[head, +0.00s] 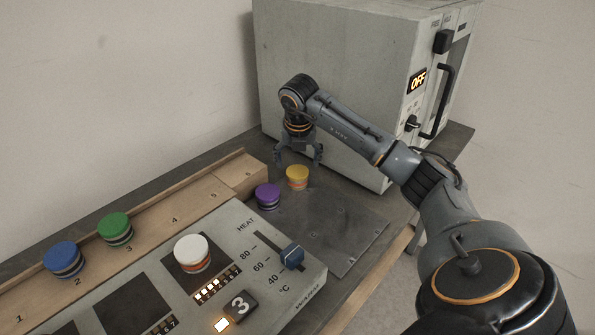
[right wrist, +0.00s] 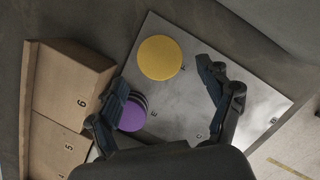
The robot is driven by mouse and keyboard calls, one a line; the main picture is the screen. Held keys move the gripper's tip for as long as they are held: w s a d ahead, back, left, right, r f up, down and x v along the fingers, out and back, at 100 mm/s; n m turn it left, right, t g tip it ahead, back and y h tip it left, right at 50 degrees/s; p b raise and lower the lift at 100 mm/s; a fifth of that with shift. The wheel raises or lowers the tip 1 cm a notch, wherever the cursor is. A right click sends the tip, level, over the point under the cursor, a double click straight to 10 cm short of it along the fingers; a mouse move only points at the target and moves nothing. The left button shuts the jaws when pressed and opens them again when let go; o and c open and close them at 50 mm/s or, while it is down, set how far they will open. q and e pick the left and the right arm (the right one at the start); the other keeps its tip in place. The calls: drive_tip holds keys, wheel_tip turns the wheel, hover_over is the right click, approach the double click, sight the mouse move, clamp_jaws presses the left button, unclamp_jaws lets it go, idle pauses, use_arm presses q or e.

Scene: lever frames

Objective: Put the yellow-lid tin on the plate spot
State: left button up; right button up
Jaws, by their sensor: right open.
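The yellow-lid tin (head: 297,177) stands upright at the back of the grey metal plate (head: 345,238), in front of the oven. From above, in the right wrist view, its round yellow lid (right wrist: 160,57) lies near the plate's (right wrist: 186,108) upper left edge. My right gripper (head: 298,161) points down with its fingers spread, just behind and above the yellow-lid tin. It is open and empty; its fingers also show in the right wrist view (right wrist: 162,78), with the lid just beyond the tips. My left gripper is not in view.
A purple-lid tin (head: 267,197) stands close beside the yellow one. A wooden numbered rack (head: 175,208) holds green (head: 115,228) and blue (head: 63,259) tins. A white tin (head: 192,252) stands on the heater panel (head: 232,228). The oven (head: 335,75) rises behind. The plate's front is clear.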

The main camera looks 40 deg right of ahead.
drive_tip(key=v, duration=0.5)
drive_tip(key=shift+s+r, duration=0.1)
drive_tip(key=shift+r, duration=0.15)
drive_tip(key=shift+r, duration=0.1)
